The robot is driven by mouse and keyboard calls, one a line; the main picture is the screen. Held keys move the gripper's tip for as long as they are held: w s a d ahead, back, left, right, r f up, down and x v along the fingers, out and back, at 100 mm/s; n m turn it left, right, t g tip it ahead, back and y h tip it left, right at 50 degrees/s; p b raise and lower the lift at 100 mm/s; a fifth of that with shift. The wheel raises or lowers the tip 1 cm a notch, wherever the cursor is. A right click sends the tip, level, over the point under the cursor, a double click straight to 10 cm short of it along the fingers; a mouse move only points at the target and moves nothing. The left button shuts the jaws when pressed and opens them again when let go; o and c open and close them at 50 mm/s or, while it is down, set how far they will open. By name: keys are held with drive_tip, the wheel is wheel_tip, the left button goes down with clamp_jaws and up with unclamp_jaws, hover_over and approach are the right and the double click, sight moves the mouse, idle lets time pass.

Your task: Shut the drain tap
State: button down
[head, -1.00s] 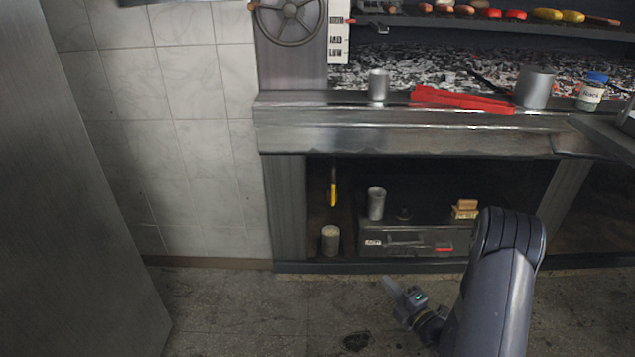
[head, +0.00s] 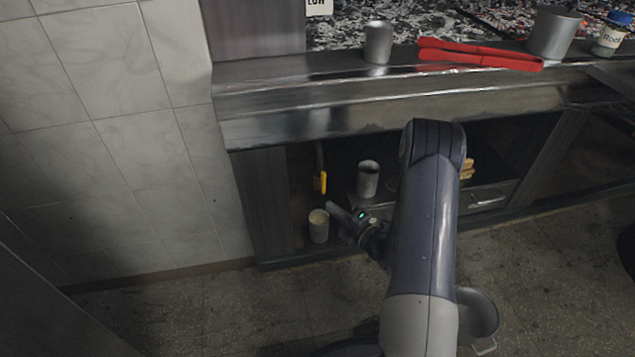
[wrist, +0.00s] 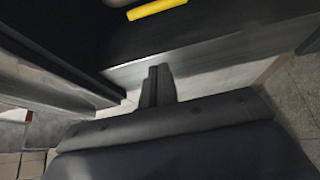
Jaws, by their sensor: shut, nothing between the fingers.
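The drain tap has a yellow handle (head: 320,182) that hangs down at the left inside the open bay under the grill. A dark pipe runs above it. The handle shows as a yellow bar at the top of the wrist view (wrist: 157,9). My gripper (head: 335,210) is shut and empty, below and slightly right of the handle in the head view, apart from it. Its fingers stand together in the wrist view (wrist: 157,70), with a gap between them and the yellow bar.
A light-topped can (head: 318,226) stands below the tap, close to my gripper. A metal cup (head: 368,180) stands on a drawer box to the right. The front ledge (head: 300,85) overhangs the bay. A pot (head: 478,318) is on the floor at right.

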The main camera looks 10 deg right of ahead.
sight(322, 187)
drive_tip(key=b+x, duration=0.3)
drive_tip(key=x, duration=0.7)
drive_tip(key=shift+w+d+b, duration=0.2)
drive_tip(key=shift+d+b, duration=0.05)
drive_tip(key=shift+d, duration=0.75)
drive_tip(key=shift+w+d+b, duration=0.2)
drive_tip(key=shift+d, duration=0.75)
